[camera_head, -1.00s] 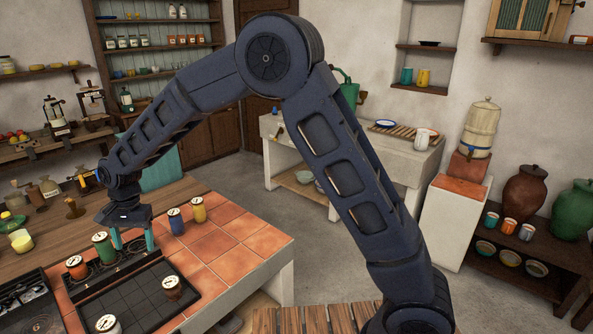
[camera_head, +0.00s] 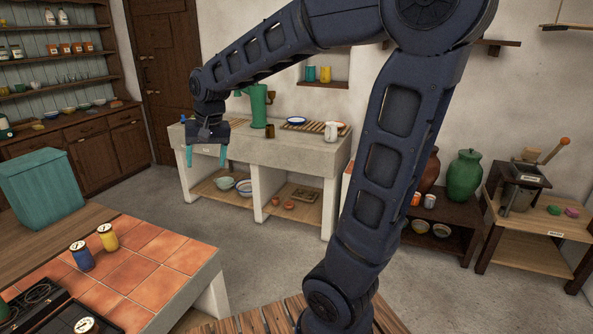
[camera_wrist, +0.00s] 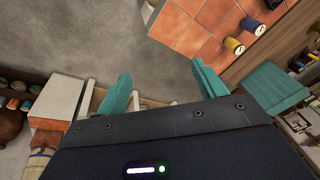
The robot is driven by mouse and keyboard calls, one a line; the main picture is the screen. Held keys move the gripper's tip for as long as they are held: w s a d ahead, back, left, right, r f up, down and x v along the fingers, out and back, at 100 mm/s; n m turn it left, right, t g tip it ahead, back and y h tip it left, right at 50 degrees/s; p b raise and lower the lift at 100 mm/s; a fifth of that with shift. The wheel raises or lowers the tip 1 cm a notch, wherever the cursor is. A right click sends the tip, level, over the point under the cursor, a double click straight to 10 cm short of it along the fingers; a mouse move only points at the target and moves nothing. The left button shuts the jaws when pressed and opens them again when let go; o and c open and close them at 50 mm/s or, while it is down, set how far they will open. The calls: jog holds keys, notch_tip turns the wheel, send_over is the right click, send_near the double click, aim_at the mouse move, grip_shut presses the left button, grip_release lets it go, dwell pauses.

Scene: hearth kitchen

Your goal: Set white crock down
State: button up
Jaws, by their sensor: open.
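The white crock (camera_head: 85,325) shows at the bottom left edge of the head view, partly cut off, with a dark mark on its pale lid. It appears to stand on the black tray (camera_head: 125,314) on the tiled worktop. My gripper (camera_head: 206,155) is open and empty, with its teal fingers pointing down. In the head view it appears in front of the stone sink counter, well apart from the white crock. The wrist view shows both fingers (camera_wrist: 165,88) spread, with nothing between them. I cannot make out the white crock there.
A blue crock (camera_head: 81,255) and a yellow crock (camera_head: 108,237) stand on the terracotta tiles (camera_head: 150,262). A teal box (camera_head: 42,190) is behind them. The stone sink counter (camera_head: 250,149) carries a green pump (camera_head: 259,105) and a white jug (camera_head: 331,131). Open floor lies between.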

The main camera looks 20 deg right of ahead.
jog(key=s+d+t+h, duration=0.1)
jog(key=s+d, duration=0.6)
jog(key=d, duration=0.3)
jog(key=s+d+f+t, duration=0.1)
jog(key=s+d, duration=0.6)
jog(key=d, duration=0.4)
jog(key=shift+d+f+h, duration=0.25)
jog(key=shift+d+h, duration=0.05)
jog(key=shift+h, duration=0.1)
